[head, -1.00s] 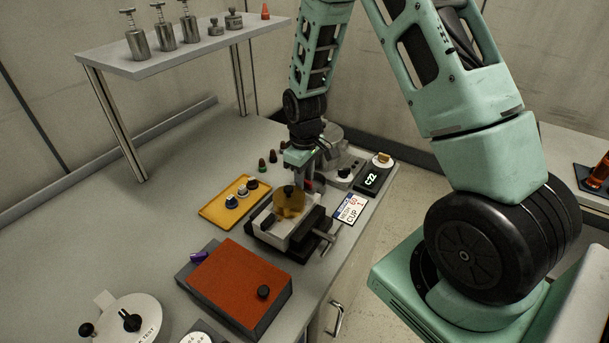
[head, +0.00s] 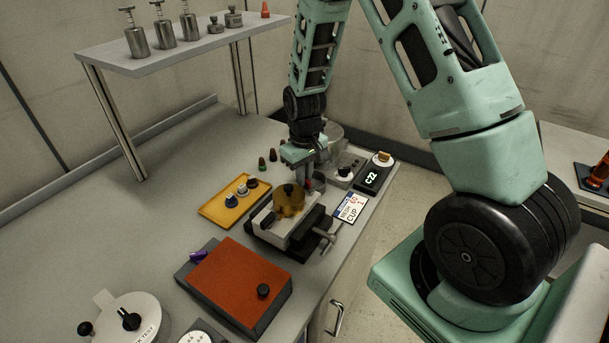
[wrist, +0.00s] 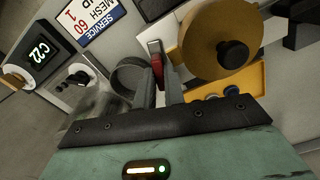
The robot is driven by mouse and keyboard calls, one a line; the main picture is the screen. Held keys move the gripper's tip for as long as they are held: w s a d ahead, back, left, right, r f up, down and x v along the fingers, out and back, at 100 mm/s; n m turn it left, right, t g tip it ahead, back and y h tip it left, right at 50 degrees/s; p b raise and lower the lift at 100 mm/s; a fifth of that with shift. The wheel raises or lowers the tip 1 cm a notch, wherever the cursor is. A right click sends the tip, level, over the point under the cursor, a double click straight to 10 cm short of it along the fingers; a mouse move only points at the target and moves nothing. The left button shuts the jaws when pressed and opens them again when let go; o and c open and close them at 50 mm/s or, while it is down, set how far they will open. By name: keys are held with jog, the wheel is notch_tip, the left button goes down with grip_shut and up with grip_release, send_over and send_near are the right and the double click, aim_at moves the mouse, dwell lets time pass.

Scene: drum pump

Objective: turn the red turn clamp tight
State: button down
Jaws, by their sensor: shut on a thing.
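The red turn clamp (wrist: 157,66) shows as a small red piece between my fingertips in the wrist view, beside the brass drum (wrist: 218,38). My gripper (wrist: 160,85) is shut on it, and the fingers hide part of it. In the head view my gripper (head: 310,178) points down just behind the brass drum (head: 289,201). Only a small bit of red shows at the fingertips there. The drum has a black knob on top and sits on a grey block with a dark base. The clamp's exact angle is hard to tell.
A yellow tray (head: 215,211) with small knobs lies left of the drum. A red-topped box (head: 240,285) stands in front. A "SERVICE MESH 60" card (head: 351,208) and a "C22" display (head: 372,178) lie to the right. A round grey cup (wrist: 128,75) is close to my fingers.

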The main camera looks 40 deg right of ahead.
jog(key=m, duration=0.3)
jog(key=shift+m, duration=0.4)
jog(key=m, duration=0.3)
jog(key=shift+m, duration=0.3)
jog(key=m+p, duration=0.1)
jog(key=m, duration=0.2)
jog(key=shift+r+m, duration=0.1)
jog(key=shift+m, duration=0.2)
jog(key=shift+w+m+p, duration=0.1)
jog(key=shift+m+p, duration=0.4)
jog(key=shift+m, duration=1.1)
jog(key=c, duration=1.5)
grip_release()
